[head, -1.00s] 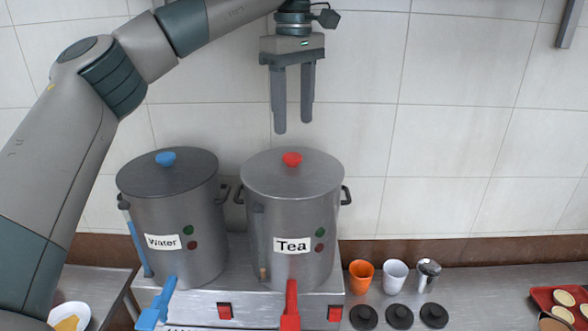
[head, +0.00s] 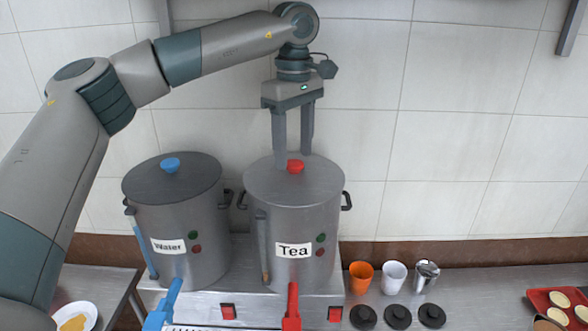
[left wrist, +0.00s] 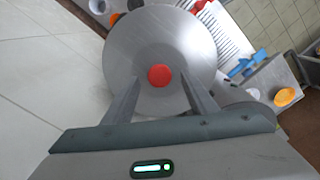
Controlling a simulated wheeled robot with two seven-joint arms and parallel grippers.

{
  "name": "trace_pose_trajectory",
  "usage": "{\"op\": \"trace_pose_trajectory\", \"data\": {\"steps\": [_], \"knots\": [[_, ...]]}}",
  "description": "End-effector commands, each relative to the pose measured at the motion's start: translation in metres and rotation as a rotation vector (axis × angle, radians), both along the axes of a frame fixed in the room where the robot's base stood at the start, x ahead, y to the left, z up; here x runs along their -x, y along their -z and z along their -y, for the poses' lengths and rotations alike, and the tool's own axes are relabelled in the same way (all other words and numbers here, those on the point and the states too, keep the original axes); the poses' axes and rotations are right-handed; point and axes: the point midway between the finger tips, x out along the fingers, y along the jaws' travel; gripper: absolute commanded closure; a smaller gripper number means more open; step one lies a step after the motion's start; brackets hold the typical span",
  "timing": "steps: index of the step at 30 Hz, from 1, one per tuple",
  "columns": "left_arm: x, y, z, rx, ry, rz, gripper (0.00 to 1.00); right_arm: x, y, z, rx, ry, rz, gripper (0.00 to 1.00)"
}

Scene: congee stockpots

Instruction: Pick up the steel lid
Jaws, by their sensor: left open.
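The steel lid (head: 265,184) lies on the pot labelled Tea (head: 290,222) and has a red knob (head: 295,167) at its middle. In the left wrist view the lid (left wrist: 185,40) is a round grey disc with the red knob (left wrist: 159,77) near its centre. My left gripper (head: 294,160) points straight down over this lid. It is open, with one finger to each side of the knob. I cannot tell whether the fingers touch the lid. My right gripper is in neither view.
A second pot labelled Water (head: 185,230), with a darker lid and blue knob (head: 171,165), stands close on the left. An orange cup (head: 361,275), a white cup (head: 394,276) and a metal shaker (head: 426,275) stand right of the pots. Black discs (head: 397,316) lie in front of them.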

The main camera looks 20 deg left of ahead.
Motion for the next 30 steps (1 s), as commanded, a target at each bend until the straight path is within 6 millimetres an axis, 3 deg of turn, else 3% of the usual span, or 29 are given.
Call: {"op": "trace_pose_trajectory", "data": {"steps": [6, 20, 26, 27, 30], "knots": [[0.000, 0.016, 0.000, 0.001, 0.000, 0.000, 0.48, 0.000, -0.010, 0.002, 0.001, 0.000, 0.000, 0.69], [0.000, 0.017, 0.000, 0.001, -0.001, 0.001, 0.48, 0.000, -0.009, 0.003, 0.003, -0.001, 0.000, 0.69], [0.000, 0.017, 0.000, 0.001, -0.001, 0.001, 0.96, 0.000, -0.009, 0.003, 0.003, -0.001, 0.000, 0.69], [0.000, 0.017, 0.000, 0.001, -0.001, 0.001, 1.00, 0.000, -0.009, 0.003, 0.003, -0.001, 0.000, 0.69], [0.000, 0.016, 0.000, 0.001, -0.001, 0.001, 1.00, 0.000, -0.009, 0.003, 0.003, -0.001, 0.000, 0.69]]}}
